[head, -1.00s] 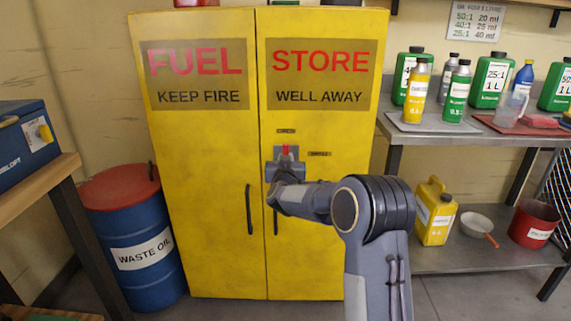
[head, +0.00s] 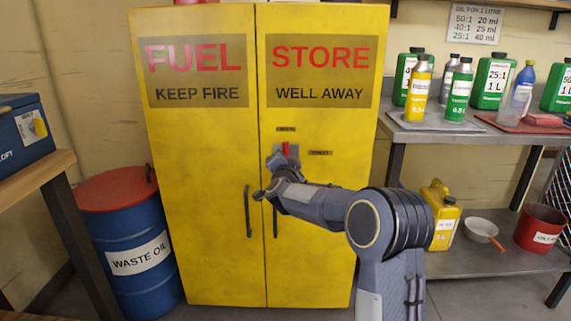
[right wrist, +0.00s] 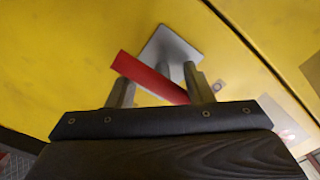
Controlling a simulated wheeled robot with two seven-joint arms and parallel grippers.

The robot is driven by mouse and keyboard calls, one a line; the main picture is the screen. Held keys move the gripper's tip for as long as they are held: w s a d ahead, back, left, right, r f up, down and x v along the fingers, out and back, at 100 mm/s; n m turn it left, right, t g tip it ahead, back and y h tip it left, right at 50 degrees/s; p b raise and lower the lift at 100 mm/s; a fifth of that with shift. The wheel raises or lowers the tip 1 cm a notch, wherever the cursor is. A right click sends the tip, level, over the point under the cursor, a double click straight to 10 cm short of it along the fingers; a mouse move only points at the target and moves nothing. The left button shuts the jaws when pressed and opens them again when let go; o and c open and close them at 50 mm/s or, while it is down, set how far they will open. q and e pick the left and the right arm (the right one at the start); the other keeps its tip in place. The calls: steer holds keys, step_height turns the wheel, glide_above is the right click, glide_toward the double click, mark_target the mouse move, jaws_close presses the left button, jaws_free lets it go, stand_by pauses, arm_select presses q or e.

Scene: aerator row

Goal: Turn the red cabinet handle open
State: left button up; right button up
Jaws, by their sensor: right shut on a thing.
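The yellow cabinet (head: 205,200) stands in the middle of the head view with both doors closed. Its red handle (head: 285,149) sits on a grey plate (head: 293,151) on the right door and points roughly upright, towards the small upper label. My right gripper (head: 278,162) is at the handle, partly hidden by its own wrist. In the right wrist view, the red handle (right wrist: 145,75) runs slantwise between the two fingers of my right gripper (right wrist: 158,80), which is shut on it. The grey plate (right wrist: 172,48) shows behind. My left gripper is out of view.
A blue waste-oil drum (head: 135,255) stands left of the cabinet. A metal shelf (head: 420,130) on the right bears bottles and cans, with a yellow jug (head: 440,228) and a red pot (head: 537,225) lower down. Black door pulls (head: 248,212) hang below the handle.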

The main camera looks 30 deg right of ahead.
steer(key=shift+o, duration=1)
steer(key=shift+d+r+m, duration=0.1)
steer(key=shift+d+m, duration=0.05)
steer(key=shift+m, duration=0.65)
steer(key=shift+o, duration=0.2)
steer(key=o, duration=0.8)
steer(key=shift+v, duration=4)
